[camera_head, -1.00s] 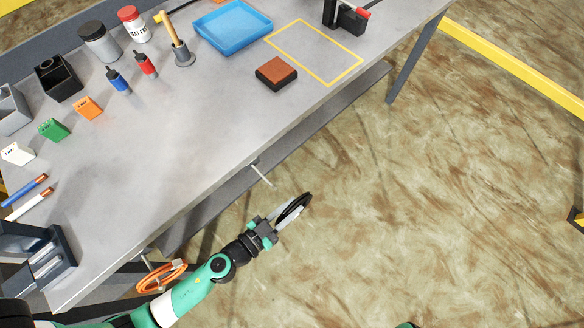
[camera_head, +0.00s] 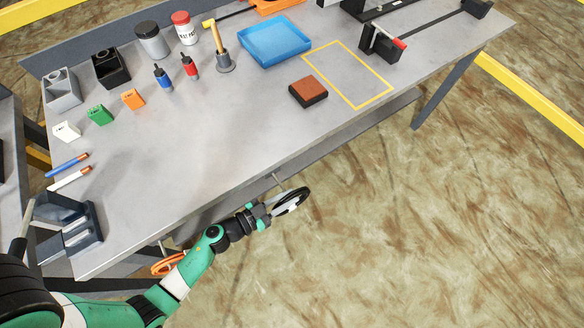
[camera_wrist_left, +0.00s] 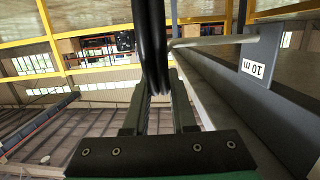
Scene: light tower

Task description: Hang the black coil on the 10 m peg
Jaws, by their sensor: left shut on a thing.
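My left gripper (camera_head: 264,212) is shut on the black coil (camera_head: 293,200), just off the front edge of the table. In the left wrist view the coil (camera_wrist_left: 154,45) stands as a dark upright loop between the fingers (camera_wrist_left: 158,108). The 10 m peg (camera_wrist_left: 222,40) is a pale rod sticking out from the table's edge, with a "10 m" label (camera_wrist_left: 254,70) below its base. Its tip appears close to the right side of the coil; I cannot tell whether it is inside the loop. The peg (camera_head: 277,179) also shows in the head view. My right gripper is not in view.
An orange coil (camera_head: 167,264) hangs at the front edge farther left, below my arm. The table top (camera_head: 200,150) holds a blue tray (camera_head: 275,42), a brown block (camera_head: 308,91) and several small containers. Floor right of the gripper is clear.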

